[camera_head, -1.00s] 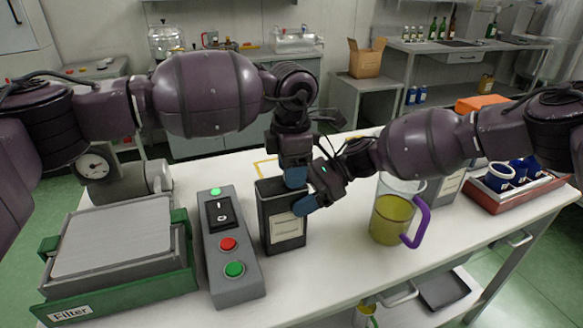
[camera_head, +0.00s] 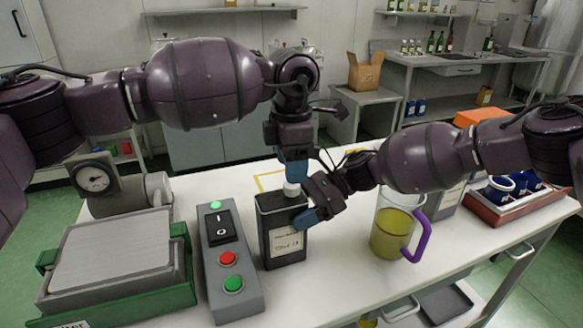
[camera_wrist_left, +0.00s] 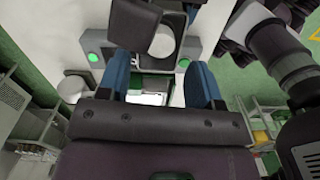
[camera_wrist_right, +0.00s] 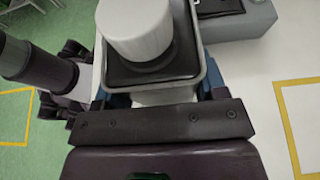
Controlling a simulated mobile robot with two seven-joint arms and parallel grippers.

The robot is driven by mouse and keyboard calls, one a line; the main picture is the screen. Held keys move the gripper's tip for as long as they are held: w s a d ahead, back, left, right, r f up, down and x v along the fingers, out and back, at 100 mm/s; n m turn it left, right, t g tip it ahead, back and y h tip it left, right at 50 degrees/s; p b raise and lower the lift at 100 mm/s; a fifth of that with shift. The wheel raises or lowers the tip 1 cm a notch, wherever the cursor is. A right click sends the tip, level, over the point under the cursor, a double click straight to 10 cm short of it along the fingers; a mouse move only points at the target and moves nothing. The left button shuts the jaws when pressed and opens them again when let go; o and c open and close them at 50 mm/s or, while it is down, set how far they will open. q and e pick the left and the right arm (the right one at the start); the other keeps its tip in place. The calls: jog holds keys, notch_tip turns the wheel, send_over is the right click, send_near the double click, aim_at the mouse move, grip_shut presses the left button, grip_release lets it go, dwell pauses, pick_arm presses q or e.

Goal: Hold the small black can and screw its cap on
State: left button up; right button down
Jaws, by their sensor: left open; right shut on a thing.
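The small black can (camera_head: 283,240), with a pale label, stands upright on the white table. A white cap (camera_head: 292,189) sits at its top; it also shows in the right wrist view (camera_wrist_right: 137,32). How tight it is I cannot tell. My right gripper (camera_head: 308,216) is shut on the can, a blue finger on each side in the right wrist view. My left gripper (camera_head: 293,174) is open, directly above the cap. In the left wrist view its blue fingers (camera_wrist_left: 162,82) are apart with nothing gripped between them.
A grey control box (camera_head: 231,265) with buttons stands left of the can, beside a green-framed filter (camera_head: 180,245). A jug (camera_head: 391,238) with yellow-green liquid and a purple handle stands to the right. A red tray (camera_head: 515,206) with blue cups is farther right.

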pick_arm(q)
jog(key=shift+f, duration=0.1)
jog(key=shift+c, duration=0.2)
jog(key=shift+d+r, duration=0.2)
jog(key=shift+d+r+n, duration=0.2)
jog(key=shift+r+n, duration=0.1)
jog(key=shift+r, duration=0.05)
jog(key=shift+r+n+h, duration=0.3)
jog(key=shift+r+n, duration=0.25)
jog(key=shift+n, duration=0.65)
jog(key=n, duration=0.2)
jog(key=r+n, duration=0.1)
jog(key=n, duration=0.1)
jog(key=shift+a+r, duration=0.15)
jog(key=n, duration=0.3)
jog(key=shift+a, duration=0.25)
jog(key=shift+f, duration=3.95)
